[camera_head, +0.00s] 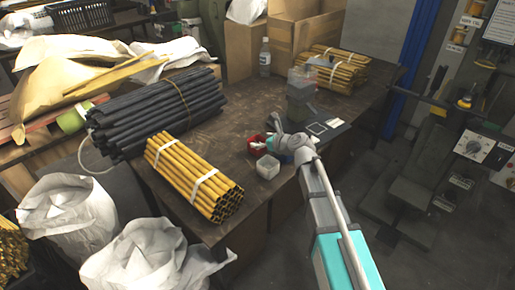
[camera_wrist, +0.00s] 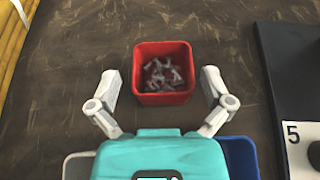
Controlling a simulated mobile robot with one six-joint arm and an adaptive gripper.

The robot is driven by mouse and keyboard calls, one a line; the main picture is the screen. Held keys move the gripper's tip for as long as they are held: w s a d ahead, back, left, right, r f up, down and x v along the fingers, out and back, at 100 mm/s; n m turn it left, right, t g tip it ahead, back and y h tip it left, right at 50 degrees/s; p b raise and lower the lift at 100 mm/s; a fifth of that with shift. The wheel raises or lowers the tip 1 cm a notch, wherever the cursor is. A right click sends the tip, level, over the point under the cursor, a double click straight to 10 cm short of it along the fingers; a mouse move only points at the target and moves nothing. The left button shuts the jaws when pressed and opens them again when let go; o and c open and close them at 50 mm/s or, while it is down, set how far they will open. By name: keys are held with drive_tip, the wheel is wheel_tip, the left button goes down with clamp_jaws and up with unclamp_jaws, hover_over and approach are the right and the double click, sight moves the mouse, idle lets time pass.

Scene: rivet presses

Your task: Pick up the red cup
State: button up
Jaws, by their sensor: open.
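The red cup (camera_wrist: 163,94) is a square open-topped container with several small grey metal pieces inside. It stands on the dark table, in the wrist view just beyond and between the fingers of my gripper (camera_wrist: 162,92). The fingers are spread apart on its left and right, with a gap on each side. In the head view the red cup (camera_head: 257,145) is beside my gripper (camera_head: 270,146), partly hidden by it and by a whitish container.
A whitish container (camera_head: 267,167) stands close in front of the red cup. A blue container (camera_wrist: 243,158) is partly hidden under my gripper. A dark board (camera_head: 325,131) lies to the right. Yellow tube bundles (camera_head: 195,178) lie to the left. Bare table (camera_head: 222,132) lies left of the cup.

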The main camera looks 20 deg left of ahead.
sight(252, 138)
drive_tip(key=b+x, duration=0.1)
drive_tip(key=x, duration=0.2)
drive_tip(key=shift+w+f, duration=0.2)
drive_tip(key=shift+w+a+f, duration=0.1)
drive_tip(key=shift+w+a, duration=0.05)
drive_tip(key=shift+a, duration=0.4)
drive_tip(key=c, duration=0.8)
drive_tip(key=shift+o, duration=0.2)
